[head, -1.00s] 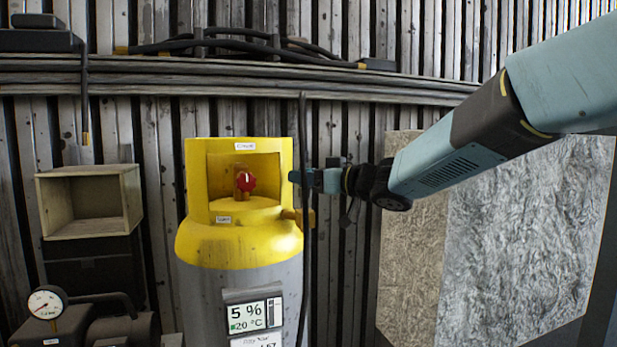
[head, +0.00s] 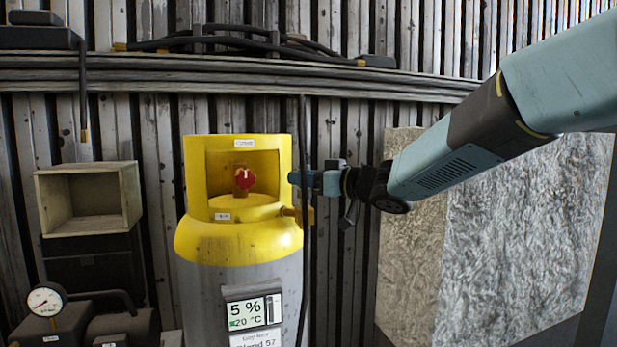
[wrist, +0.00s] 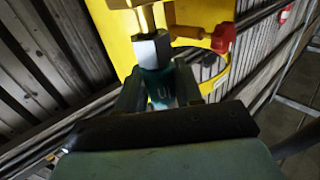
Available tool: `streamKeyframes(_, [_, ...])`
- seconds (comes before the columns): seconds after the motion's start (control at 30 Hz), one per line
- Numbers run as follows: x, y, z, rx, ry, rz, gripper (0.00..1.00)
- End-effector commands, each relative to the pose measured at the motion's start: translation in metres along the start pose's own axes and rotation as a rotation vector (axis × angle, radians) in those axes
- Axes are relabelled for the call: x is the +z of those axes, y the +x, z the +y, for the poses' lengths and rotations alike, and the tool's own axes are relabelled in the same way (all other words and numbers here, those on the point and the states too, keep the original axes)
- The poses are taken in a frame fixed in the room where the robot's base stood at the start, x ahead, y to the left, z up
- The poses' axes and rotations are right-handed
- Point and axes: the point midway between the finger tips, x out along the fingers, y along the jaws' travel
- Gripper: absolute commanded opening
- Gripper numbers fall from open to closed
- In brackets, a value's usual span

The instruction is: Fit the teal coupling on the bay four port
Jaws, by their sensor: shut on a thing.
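The teal coupling (wrist: 160,88) is held between my gripper's fingers (wrist: 160,92) in the wrist view. A grey hex piece (wrist: 151,48) sits at its far end. Beyond that is a brass fitting (wrist: 145,16) in front of the yellow surface; I cannot tell whether they touch. In the head view my gripper (head: 318,182) points left, at the right side of the yellow-topped cylinder (head: 245,248). A brass side port (head: 291,212) shows slightly below the gripper. Which port is bay four I cannot read.
A red valve knob (head: 245,179) sits in the cylinder's collar. A thin black hose (head: 304,260) hangs in front of the gripper's tip area. An open box (head: 90,200) and a pressure gauge (head: 45,302) are at left. A large fibrous panel (head: 510,235) stands at right.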

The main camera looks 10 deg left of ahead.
Motion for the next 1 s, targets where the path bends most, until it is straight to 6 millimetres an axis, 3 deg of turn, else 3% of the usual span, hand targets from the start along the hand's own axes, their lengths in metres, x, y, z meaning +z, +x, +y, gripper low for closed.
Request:
streamKeyframes(0.97, [0.019,-0.001,0.001,0.001,0.000,0.001,0.00])
streamKeyframes(1.0, [0.019,-0.001,0.001,0.001,0.000,0.001,0.36])
